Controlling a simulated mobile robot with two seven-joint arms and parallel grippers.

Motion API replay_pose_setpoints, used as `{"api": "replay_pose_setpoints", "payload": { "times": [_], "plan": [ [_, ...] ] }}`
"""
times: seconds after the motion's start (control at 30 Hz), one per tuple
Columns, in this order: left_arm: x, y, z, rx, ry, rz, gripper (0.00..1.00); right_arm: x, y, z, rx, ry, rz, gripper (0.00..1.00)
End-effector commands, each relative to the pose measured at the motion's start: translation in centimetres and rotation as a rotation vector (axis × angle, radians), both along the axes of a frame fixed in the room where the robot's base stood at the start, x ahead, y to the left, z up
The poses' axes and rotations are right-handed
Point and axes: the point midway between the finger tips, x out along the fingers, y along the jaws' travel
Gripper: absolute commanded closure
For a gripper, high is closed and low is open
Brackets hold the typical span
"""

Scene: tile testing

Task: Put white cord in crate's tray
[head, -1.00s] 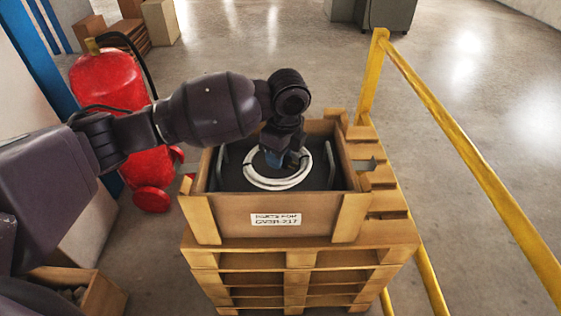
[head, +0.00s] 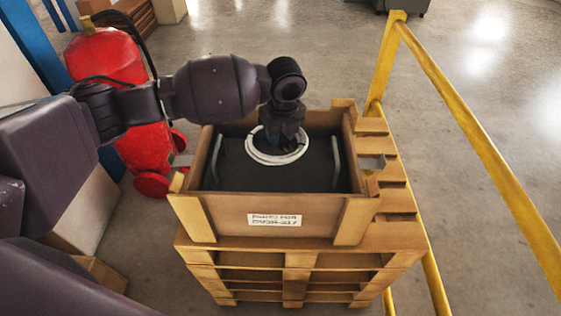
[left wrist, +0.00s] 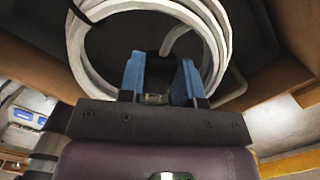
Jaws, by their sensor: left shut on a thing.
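The white cord (head: 276,160) is a coil with dark ties, over the rear part of the dark tray (head: 275,180) inside the wooden crate (head: 215,210). My left gripper (head: 281,146) points down at the coil and is shut on the cord. In the left wrist view the gripper's blue fingers (left wrist: 160,78) lie within the coil's outline, and the cord (left wrist: 215,40) curves around them. I cannot tell whether the coil touches the tray floor. My right gripper is not in view.
The crate stands on stacked wooden pallets (head: 300,262). Grey handles rise at the tray's left (head: 218,160) and right (head: 336,162) sides. A yellow rail (head: 470,130) runs along the right. A red fire extinguisher (head: 105,62) stands at the left, behind my arm.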

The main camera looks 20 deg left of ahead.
Motion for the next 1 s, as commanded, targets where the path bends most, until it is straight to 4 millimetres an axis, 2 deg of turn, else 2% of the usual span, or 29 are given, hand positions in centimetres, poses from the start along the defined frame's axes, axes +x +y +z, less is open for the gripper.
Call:
{"api": "replay_pose_setpoints", "payload": {
  "times": [0.03,0.1,0.2,0.47,0.77,1.0],
  "plan": [
    [-0.1,0.0,-1.4,0.0,0.004,0.0,0.99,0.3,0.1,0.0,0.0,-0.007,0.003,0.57],
    [0.0,0.0,-2.5,0.0,0.003,0.001,0.99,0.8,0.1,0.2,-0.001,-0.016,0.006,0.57],
    [0.0,0.0,-3.7,0.0,0.0,0.001,0.99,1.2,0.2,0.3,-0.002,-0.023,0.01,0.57],
    [0.0,0.0,-5.1,-0.001,0.001,0.001,0.99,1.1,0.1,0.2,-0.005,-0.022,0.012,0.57],
    [0.0,0.0,-9.6,0.0,0.002,0.002,0.99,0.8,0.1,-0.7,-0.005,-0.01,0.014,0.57],
    [0.0,0.0,-9.9,0.0,-0.003,0.001,0.99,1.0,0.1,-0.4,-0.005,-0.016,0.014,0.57]
  ]
}}
